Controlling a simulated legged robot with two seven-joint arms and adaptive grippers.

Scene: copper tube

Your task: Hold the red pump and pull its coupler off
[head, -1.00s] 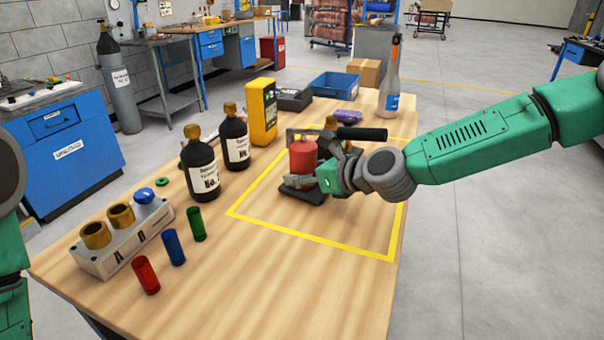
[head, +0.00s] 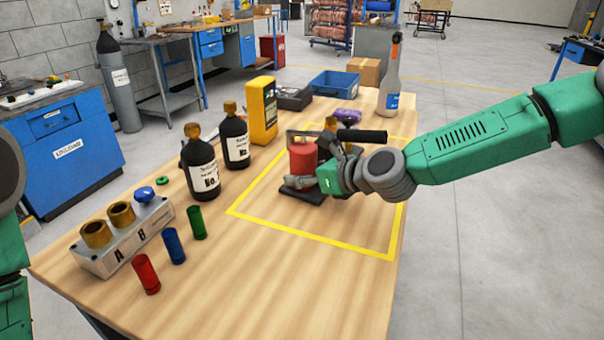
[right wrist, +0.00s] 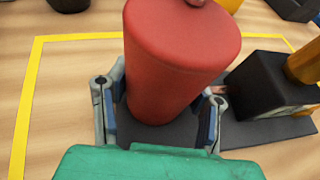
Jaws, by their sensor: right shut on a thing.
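The red pump (head: 303,158) stands on its black base inside the yellow taped outline on the wooden table. It also fills the middle of the right wrist view (right wrist: 172,70). My right gripper (head: 322,178) is shut on the red pump's cylinder, with one finger on each side of it low down in the right wrist view (right wrist: 160,108). A black-handled lever (head: 361,135) lies across the top of the pump. A brass-coloured part (right wrist: 304,62) stands beside the cylinder on a black block; I cannot tell whether it is the coupler. My left gripper is not in view.
Two black bottles (head: 202,166) and a yellow device (head: 263,110) stand left of the pump. A grey spray bottle (head: 389,88) and a purple item (head: 346,116) are behind it. A grey block with brass rings (head: 122,214) and coloured tubes (head: 174,246) are at the front left.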

